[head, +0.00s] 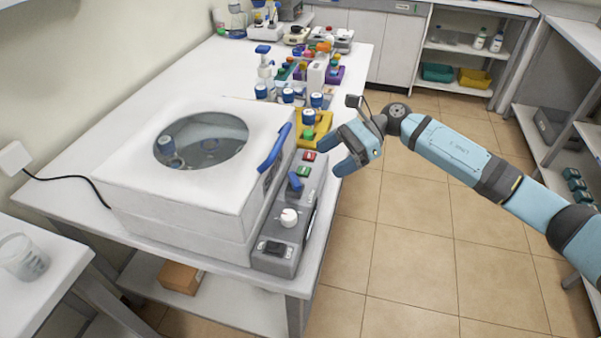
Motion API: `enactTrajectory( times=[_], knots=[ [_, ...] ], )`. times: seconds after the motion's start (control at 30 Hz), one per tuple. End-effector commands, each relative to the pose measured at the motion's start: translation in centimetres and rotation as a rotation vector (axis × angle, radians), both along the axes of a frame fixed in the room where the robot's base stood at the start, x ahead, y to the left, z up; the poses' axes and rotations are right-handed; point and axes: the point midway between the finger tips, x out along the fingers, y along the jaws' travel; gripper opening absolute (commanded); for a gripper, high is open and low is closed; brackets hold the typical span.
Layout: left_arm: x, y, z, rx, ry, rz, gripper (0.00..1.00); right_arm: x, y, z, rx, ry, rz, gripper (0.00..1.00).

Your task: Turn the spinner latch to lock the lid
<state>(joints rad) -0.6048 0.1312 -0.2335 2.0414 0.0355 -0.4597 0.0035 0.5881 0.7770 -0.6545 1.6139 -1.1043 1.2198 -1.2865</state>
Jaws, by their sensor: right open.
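The spinner (165,225) is a white box on the table, with a grey control panel (272,248) along its right side. Its lid (125,165) lies down flat on the body, and its round window (225,128) shows blue-capped vessels inside. A blue handle (273,148) sits on the lid's right edge. A small blue lever (295,182), which looks like the latch, stands on the panel below it. My right gripper (326,152) is open and empty, to the right of the handle and lever, apparently apart from both. My left gripper is out of view.
Behind the spinner stand a yellow rack (318,132), blue-capped bottles (288,96) and several other lab items. The panel has a white knob (289,217), a red button (309,156) and a green button (303,171). The floor (400,270) right of the table is free.

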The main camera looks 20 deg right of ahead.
Motion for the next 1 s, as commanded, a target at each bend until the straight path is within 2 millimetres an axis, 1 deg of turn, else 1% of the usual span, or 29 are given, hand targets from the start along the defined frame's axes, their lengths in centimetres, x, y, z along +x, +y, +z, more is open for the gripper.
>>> enactTrajectory(
  times=[0.03, 0.2, 0.3, 0.4, 0.6, 0.83, 0.87, 0.9, 0.97, 1.0],
  knots=[
    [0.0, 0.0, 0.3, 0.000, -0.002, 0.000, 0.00, -0.1, 1.2, -0.2, 0.004, 0.001, 0.003, 0.79],
    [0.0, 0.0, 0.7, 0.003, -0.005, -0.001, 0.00, -0.2, 4.4, -1.6, 0.003, 0.001, 0.001, 0.79],
    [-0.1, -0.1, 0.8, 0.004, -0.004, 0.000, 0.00, -0.3, 5.9, -2.3, 0.003, 0.001, 0.001, 0.79],
    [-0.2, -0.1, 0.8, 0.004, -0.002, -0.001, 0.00, -0.3, 7.0, -2.7, 0.003, 0.000, -0.001, 0.79],
    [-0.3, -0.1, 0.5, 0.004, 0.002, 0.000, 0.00, -0.4, 7.9, -3.2, 0.002, 0.000, 0.000, 0.79],
    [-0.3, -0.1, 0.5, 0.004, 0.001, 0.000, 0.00, -0.4, 7.9, -3.2, 0.002, 0.000, -0.001, 0.79],
    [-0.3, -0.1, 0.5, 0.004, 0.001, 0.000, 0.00, -0.4, 7.9, -3.2, 0.002, 0.000, -0.001, 0.74],
    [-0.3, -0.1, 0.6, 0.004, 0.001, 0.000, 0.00, -0.4, 7.9, -3.2, 0.002, 0.000, -0.001, 0.65],
    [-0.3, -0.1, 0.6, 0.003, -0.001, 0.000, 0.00, -0.4, 7.9, -3.2, 0.002, 0.000, -0.001, 0.51],
    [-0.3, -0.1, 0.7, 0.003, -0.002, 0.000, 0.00, -0.4, 7.9, -3.2, 0.002, 0.000, -0.001, 0.42]
  ],
)
